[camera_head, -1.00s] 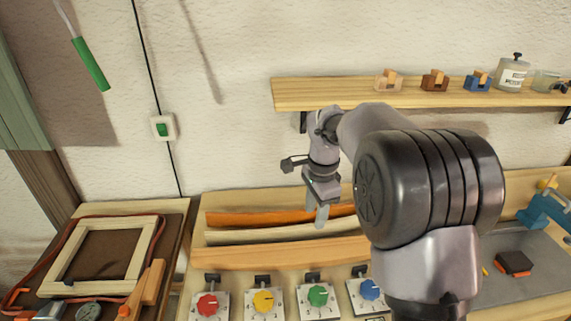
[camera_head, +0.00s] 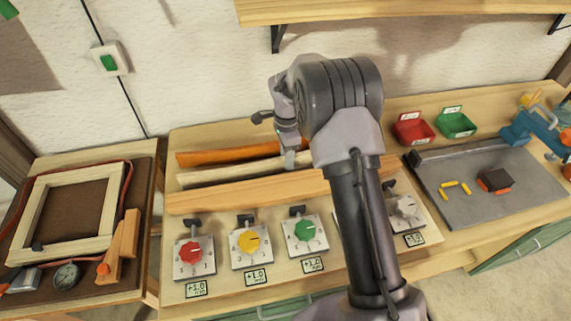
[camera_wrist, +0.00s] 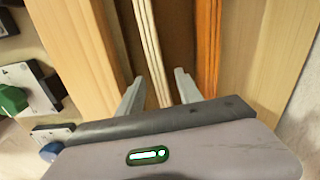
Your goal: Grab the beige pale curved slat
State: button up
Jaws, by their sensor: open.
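The beige pale curved slat (camera_head: 225,174) lies lengthwise in a wooden trough, between the orange slat (camera_head: 215,156) and the thick front rail (camera_head: 240,198). In the wrist view the beige slat (camera_wrist: 149,42) shows as pale layered edges, running down between my fingers. My gripper (camera_wrist: 158,82) is open, with one finger on each side of the beige slat; I see no contact. In the head view my gripper (camera_head: 290,159) is over the slats, and my arm hides their right ends. How high the fingertips are above the trough floor I cannot tell.
The orange slat (camera_wrist: 207,42) runs close beside the right finger in the wrist view. Knob boxes, red (camera_head: 194,253), yellow (camera_head: 250,242) and green (camera_head: 304,231), stand in front of the rail. A shelf (camera_head: 380,10) hangs above. A framed board (camera_head: 70,215) is at left.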

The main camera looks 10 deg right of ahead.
notch_tip(320, 180, down, 3)
jog(key=shift+f+b, duration=0.2)
jog(key=shift+b, duration=0.2)
jog(key=shift+r, duration=0.15)
grip_shut()
dwell(0.9)
